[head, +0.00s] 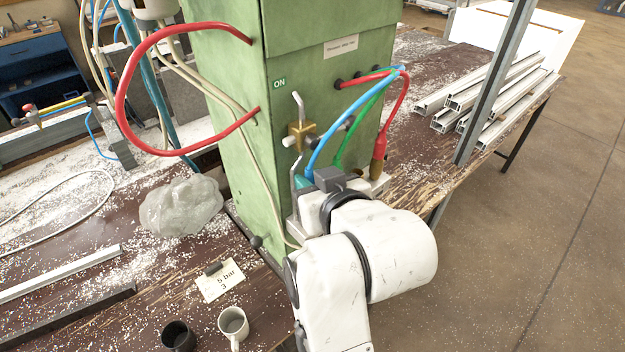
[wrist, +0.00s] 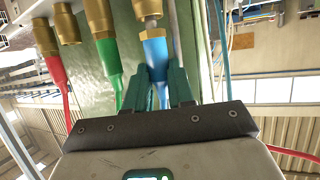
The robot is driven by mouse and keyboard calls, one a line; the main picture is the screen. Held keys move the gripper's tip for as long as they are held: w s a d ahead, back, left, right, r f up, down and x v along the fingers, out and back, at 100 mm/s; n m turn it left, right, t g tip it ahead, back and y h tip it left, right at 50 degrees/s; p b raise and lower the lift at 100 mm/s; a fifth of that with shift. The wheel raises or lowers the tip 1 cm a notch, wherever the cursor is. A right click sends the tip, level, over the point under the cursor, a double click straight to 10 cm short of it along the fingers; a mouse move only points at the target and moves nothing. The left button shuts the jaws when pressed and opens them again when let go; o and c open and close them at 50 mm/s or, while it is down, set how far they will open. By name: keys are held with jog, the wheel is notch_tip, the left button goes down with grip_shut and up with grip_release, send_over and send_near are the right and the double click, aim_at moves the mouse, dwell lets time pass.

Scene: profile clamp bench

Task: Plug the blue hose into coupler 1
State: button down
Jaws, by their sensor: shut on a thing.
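The blue hose (head: 340,111) arcs from the green cabinet's front down to my gripper (head: 310,182), mostly hidden behind my wrist. In the wrist view, my gripper (wrist: 163,78) has its teal fingers shut on the blue hose's end (wrist: 156,50). A brass collar and grey metal tip top this end, pointing at a brass coupler (wrist: 138,8) at the picture's top edge. The tip overlaps the coupler; I cannot tell whether it is inside. To its left, the green hose (wrist: 108,62) and red hose (wrist: 56,73) hang below brass couplers. No coupler number is readable.
The green cabinet (head: 320,65) stands close to my gripper, with a brass valve (head: 301,136) and lever on its front. A plastic bag (head: 181,206), a card (head: 221,281) and two mugs are on the bench. Aluminium profiles (head: 490,95) lie at right.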

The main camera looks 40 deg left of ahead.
jog(key=shift+f+b, duration=0.35)
jog(key=shift+f, duration=0.35)
dwell(0.6)
jog(key=c, duration=0.9)
grip_release()
jog(key=shift+r, duration=0.1)
jog(key=shift+p+v, duration=0.5)
jog(key=shift+v, duration=4)
